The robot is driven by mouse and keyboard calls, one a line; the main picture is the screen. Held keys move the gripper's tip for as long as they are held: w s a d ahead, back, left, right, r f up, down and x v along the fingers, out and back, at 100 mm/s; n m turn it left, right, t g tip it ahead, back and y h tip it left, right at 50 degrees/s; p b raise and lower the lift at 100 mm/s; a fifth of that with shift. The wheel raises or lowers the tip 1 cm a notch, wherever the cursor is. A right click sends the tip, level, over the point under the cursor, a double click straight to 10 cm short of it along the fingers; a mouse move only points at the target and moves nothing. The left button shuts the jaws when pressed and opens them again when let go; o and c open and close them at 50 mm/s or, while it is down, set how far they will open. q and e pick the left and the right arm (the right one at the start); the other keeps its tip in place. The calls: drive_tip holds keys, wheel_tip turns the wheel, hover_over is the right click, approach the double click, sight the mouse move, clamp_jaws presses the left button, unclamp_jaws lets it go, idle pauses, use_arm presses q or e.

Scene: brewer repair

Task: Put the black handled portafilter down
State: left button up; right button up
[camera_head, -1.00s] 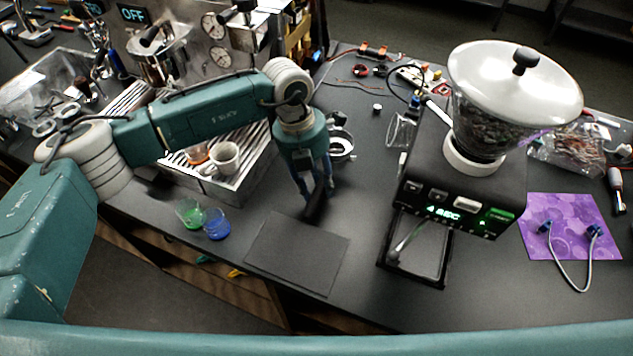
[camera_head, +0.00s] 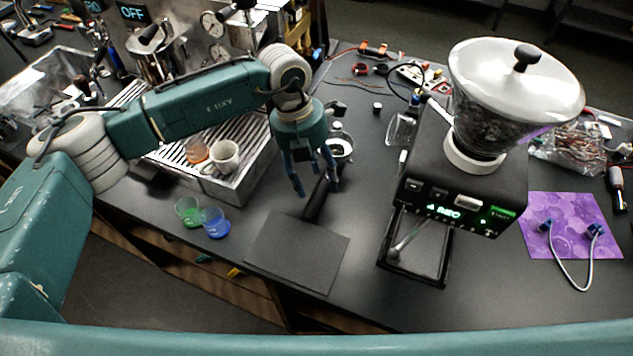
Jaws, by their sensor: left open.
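The black handled portafilter lies on the dark counter between the espresso machine and the grinder. Its black handle (camera_head: 316,200) points toward the front, and its round metal basket (camera_head: 340,148) shows behind and to the right of my gripper. My left gripper (camera_head: 318,190) points down over the handle with its blue fingers spread apart, one to each side of it. The gripper is open and holds nothing. The middle of the portafilter is partly hidden behind the gripper. My right gripper is not in view.
A flat black mat (camera_head: 298,252) lies just in front of the handle. The grinder (camera_head: 465,185) stands to the right. The espresso machine's drip tray (camera_head: 255,170) holds a white cup (camera_head: 224,157).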

use_arm(q)
wheel_tip(320, 180, up, 10)
drive_tip(key=a+b, duration=0.2)
drive_tip(key=shift+w+b, duration=0.3)
drive_tip(key=shift+b, duration=0.05)
